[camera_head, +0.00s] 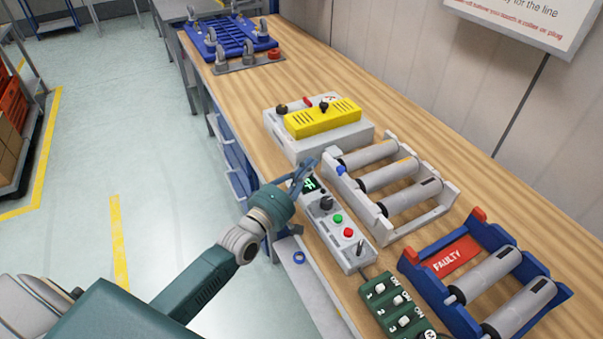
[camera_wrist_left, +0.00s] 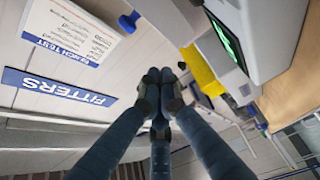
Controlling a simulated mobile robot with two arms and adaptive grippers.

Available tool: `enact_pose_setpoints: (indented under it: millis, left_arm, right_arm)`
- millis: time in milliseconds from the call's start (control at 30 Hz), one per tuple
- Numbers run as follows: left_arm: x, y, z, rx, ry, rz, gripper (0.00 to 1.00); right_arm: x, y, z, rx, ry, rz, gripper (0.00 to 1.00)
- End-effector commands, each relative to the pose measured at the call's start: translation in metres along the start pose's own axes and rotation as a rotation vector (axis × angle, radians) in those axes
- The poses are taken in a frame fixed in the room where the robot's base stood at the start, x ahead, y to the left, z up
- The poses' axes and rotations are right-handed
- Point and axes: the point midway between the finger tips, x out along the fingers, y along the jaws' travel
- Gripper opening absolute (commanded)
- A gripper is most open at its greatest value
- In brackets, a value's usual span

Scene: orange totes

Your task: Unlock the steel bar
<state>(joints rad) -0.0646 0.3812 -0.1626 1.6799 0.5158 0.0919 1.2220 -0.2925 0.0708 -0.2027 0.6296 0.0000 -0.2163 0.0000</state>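A grey metal bar (camera_head: 247,65) with upright toggle-like posts and a red knob (camera_head: 274,54) lies along the near edge of a blue slatted fixture (camera_head: 232,38) at the far end of the bench; I cannot tell for sure that it is the steel bar. My left gripper (camera_head: 307,172) is far from it, beside the grey control box (camera_head: 338,225) with a green display. In the left wrist view its fingertips (camera_wrist_left: 158,84) meet with nothing visible between them. My right gripper is not in view.
A grey unit with a yellow cover (camera_head: 325,118), a grey roller rack (camera_head: 442,208), a blue rack marked FAULTY (camera_head: 425,281) and a green switch box (camera_head: 393,304) stand on the wooden bench (camera_head: 345,72). Bare bench lies between the yellow-covered unit and the blue fixture.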

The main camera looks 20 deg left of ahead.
Motion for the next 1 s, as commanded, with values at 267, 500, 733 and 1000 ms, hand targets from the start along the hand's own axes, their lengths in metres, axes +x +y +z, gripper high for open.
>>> enact_pose_setpoints:
  millis: [267, 500, 733, 1000]
  left_arm:
    - [0.039, 0.003, 0.013, -0.005, -0.002, -0.004, 0.00]
    - [0.030, 0.001, 0.035, -0.002, 0.000, -0.002, 0.00]
    - [0.029, 0.000, 0.038, 0.000, 0.000, 0.000, 0.00]
    - [0.026, 0.002, 0.044, -0.002, -0.001, -0.001, 0.00]
  right_arm:
    - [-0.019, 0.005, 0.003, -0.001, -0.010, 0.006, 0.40]
    - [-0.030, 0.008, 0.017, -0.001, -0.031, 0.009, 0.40]
    - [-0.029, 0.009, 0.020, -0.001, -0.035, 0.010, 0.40]
    - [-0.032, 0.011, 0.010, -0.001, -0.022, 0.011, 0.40]
